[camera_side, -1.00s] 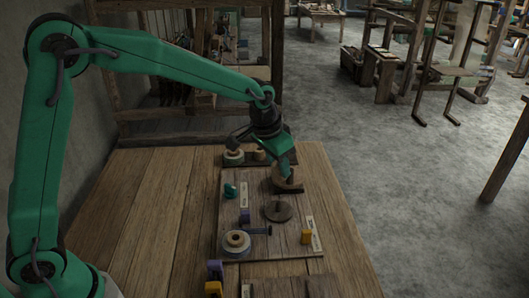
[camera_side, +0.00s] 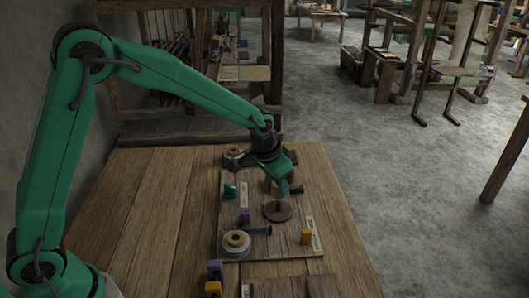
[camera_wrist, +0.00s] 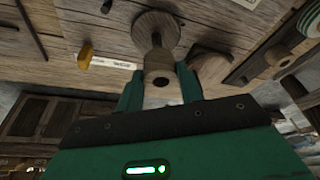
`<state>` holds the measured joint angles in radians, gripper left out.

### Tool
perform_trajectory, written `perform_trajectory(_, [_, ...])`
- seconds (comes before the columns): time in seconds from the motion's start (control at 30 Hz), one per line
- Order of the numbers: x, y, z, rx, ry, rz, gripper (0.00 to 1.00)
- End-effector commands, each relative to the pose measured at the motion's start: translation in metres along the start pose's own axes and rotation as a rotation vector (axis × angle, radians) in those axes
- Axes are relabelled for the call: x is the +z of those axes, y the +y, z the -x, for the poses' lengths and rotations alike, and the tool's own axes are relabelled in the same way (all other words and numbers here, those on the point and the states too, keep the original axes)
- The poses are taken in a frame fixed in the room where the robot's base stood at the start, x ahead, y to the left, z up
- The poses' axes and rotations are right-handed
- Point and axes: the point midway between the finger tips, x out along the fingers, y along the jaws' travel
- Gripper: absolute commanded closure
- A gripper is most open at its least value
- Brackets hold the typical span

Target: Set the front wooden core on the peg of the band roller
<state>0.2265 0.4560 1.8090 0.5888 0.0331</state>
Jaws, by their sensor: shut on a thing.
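My gripper (camera_side: 283,190) is above the board in the side view, its fingers pointing down. In the wrist view its two green fingers (camera_wrist: 160,90) are shut on a light wooden core (camera_wrist: 158,66), whose round hole faces the camera. In the side view the core (camera_side: 270,185) is mostly hidden by the gripper. A round dark wooden disc (camera_side: 278,212) with a short peg lies on the board just in front of the gripper. In the wrist view the disc (camera_wrist: 150,22) and its peg (camera_wrist: 156,41) show just beyond the core. I cannot tell whether core and peg touch.
A yellow block (camera_side: 306,237) is at right, a teal piece (camera_side: 230,191) at left. Another spool (camera_side: 233,156) stands at the back.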

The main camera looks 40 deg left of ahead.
Motion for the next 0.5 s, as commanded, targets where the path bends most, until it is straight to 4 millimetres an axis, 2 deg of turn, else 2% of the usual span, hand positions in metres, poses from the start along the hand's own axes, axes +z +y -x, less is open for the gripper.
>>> perform_trajectory(0.5, [0.011, 0.0, -0.036, 0.0, -0.001, 0.0, 0.85])
